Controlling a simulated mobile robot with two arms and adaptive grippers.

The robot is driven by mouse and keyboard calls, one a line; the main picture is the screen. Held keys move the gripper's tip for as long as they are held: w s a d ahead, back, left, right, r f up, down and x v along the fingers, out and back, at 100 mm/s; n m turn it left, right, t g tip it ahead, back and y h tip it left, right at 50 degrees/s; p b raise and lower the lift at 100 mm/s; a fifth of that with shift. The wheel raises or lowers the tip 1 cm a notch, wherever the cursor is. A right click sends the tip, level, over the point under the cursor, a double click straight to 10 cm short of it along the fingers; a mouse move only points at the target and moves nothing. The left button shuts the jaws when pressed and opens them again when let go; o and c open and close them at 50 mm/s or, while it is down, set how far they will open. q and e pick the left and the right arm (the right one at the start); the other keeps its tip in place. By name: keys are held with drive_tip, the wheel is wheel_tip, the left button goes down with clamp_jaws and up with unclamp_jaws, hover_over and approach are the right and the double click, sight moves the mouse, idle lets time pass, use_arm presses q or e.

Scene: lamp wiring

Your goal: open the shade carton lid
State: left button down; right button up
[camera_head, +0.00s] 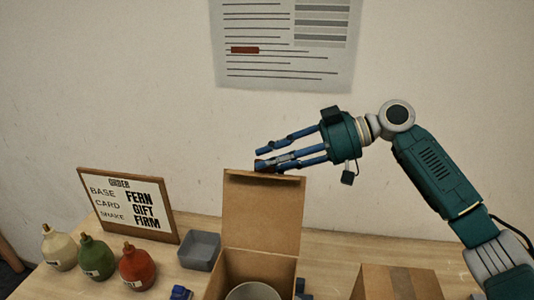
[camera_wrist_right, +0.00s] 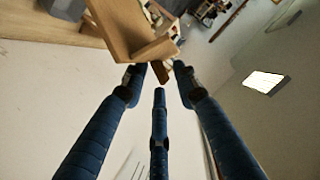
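The brown shade carton (camera_head: 268,268) stands on the table at the lower middle of the head view. Its lid (camera_head: 262,212) stands raised, nearly upright, at the back of the carton. A pale round shade (camera_head: 252,292) shows inside. My right gripper (camera_head: 262,159) is at the lid's top edge, its blue fingers spread apart. A small brown tab (camera_wrist_right: 160,73) lies near the fingertips in the right wrist view, where the carton (camera_wrist_right: 122,28) shows beyond them; I cannot tell if they touch. My left gripper is not in view.
An order board (camera_head: 128,205), a grey bin (camera_head: 199,250) and cream, green and red bottles (camera_head: 137,266) stand left of the carton. A small blue object (camera_head: 180,292) lies in front of the bin. Another carton (camera_head: 397,283) stands at the right. The wall is behind.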

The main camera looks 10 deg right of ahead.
sight(264, 176)
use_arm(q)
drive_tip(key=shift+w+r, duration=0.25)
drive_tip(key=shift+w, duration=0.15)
use_arm(e)
drive_tip(key=shift+a+f, duration=0.15)
drive_tip(key=shift+a, duration=0.35)
drive_tip(key=shift+c, duration=0.2)
